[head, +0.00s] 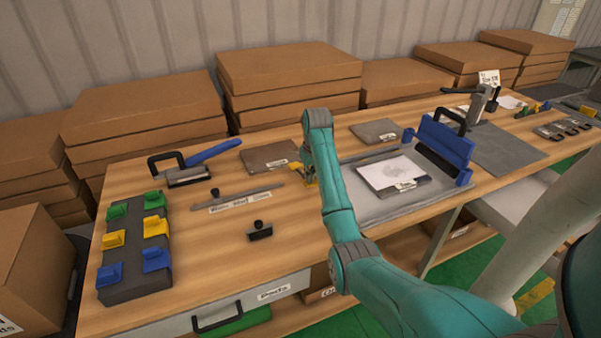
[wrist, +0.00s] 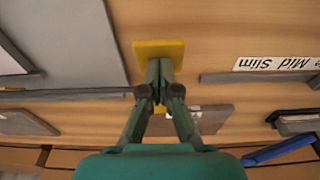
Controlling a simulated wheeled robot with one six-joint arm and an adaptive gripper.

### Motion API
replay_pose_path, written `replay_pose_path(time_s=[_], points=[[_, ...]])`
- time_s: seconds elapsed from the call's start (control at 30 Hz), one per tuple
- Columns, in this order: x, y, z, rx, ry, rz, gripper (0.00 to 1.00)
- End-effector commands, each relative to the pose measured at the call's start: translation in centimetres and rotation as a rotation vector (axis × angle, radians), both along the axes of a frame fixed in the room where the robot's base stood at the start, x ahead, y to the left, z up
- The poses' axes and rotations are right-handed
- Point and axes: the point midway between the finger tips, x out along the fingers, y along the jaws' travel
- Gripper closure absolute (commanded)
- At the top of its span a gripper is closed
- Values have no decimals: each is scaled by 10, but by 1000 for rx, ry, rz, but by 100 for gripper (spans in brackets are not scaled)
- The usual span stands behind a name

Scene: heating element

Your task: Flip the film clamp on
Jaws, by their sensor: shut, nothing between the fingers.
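A blue clamp bar with a black handle (head: 447,140) stands raised at the right side of a grey flat plate (head: 375,209) in the head view. I take it to be the film clamp. A pale sheet with a drawing (head: 391,171) lies on the plate, left of the bar. My gripper (wrist: 158,82) is shut and empty, pointing down by the plate's left edge, well left of the blue bar. In the head view my arm hides most of it. A yellow square piece (wrist: 160,48) shows at the fingertips; I cannot tell if they touch it.
A dark rack (head: 134,270) with green, yellow and blue pieces stands at the left. A blue-handled tool (head: 190,172), a grey bar (head: 245,195) and a small black-knobbed block (head: 260,234) lie nearby. A dark lever stand (head: 476,108) rises behind the blue bar.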

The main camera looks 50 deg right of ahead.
Motion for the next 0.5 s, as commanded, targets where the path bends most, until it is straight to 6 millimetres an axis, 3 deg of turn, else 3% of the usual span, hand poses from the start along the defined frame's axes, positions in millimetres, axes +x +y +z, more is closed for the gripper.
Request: replay_pose_path(time_s=[0.5], points=[[0,0,-10,1,1,0,100]])
